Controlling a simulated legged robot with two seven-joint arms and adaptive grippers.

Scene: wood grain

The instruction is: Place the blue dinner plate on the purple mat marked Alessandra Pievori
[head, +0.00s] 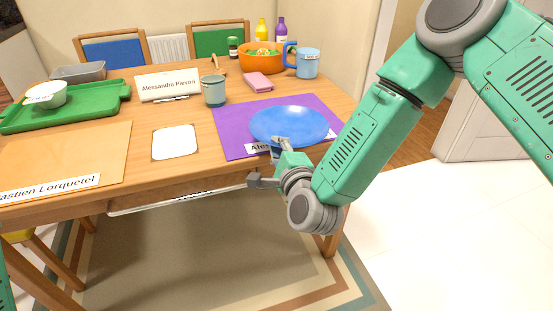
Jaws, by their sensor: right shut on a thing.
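The blue dinner plate (292,123) is over the right part of the purple mat (229,130). I cannot tell whether it touches the mat or hovers just above it. The mat's name label (257,147) is partly hidden by my gripper; "Ale" shows. A standing card (168,86) reading "Alessandra Pievori" is behind and left of the mat. My right gripper (280,146) is at the plate's near edge, shut on the rim. Of my left arm only a sliver shows at the lower left edge; its gripper is out of view.
A blue-grey cup (214,91) and a pink napkin (257,82) stand behind the mat. An orange bowl (262,60) and a blue mug (307,63) are farther back. A white square (175,143) lies left of the mat. A green tray (88,109) is at the far left.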

